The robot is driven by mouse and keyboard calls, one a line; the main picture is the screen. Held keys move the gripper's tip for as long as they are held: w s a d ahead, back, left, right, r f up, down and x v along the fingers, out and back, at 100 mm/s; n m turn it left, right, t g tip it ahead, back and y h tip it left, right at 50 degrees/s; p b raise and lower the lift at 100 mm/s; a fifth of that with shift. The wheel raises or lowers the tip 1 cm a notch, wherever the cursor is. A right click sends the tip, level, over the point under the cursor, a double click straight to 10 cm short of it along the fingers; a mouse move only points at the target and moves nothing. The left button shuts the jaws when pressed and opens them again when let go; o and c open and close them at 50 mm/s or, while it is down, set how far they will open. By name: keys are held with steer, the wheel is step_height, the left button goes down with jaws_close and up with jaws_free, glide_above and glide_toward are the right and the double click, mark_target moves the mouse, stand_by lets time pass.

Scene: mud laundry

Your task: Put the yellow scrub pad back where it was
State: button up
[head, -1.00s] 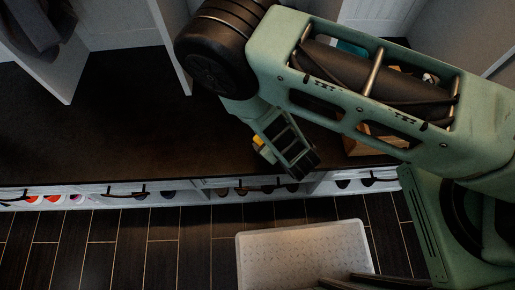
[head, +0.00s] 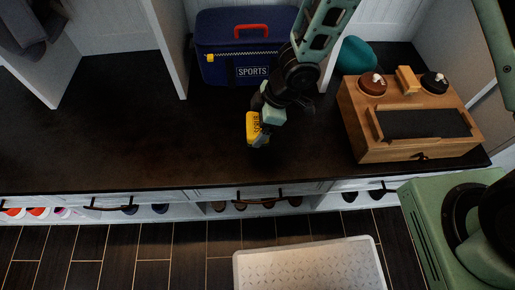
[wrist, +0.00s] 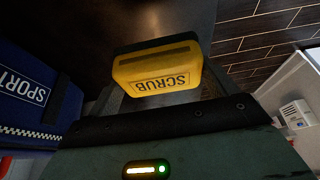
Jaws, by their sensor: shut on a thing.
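The yellow scrub pad (head: 252,128) has a dark label in the head view. In the wrist view the pad (wrist: 158,70) shows the word SCRUB and a dark slot along its top. My gripper (head: 262,122) is shut on the pad and holds it over the dark bench top, in front of the blue sports bag. I cannot tell how high the pad is above the bench.
The blue SPORTS bag (head: 232,52) stands at the back. A wooden shoe-care box (head: 400,146) with brushes and tins sits at the right, a teal item (head: 355,54) behind it. The dark bench top (head: 110,130) is clear at left. A white step stool (head: 310,266) stands on the floor.

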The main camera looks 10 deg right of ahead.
step_height(320, 180, down, 9)
steer(key=b, duration=0.3)
steer(key=shift+f+b, duration=0.15)
steer(key=shift+b, duration=0.25)
steer(key=shift+f, duration=0.35)
steer(key=shift+c, duration=0.4)
steer(key=shift+r, duration=0.1)
steer(key=shift+c, duration=0.4)
steer(key=o, duration=0.9)
steer(key=p+v, duration=0.4)
steer(key=v, duration=0.8)
steer(key=shift+r+p, duration=0.1)
steer(key=shift+p, duration=0.3)
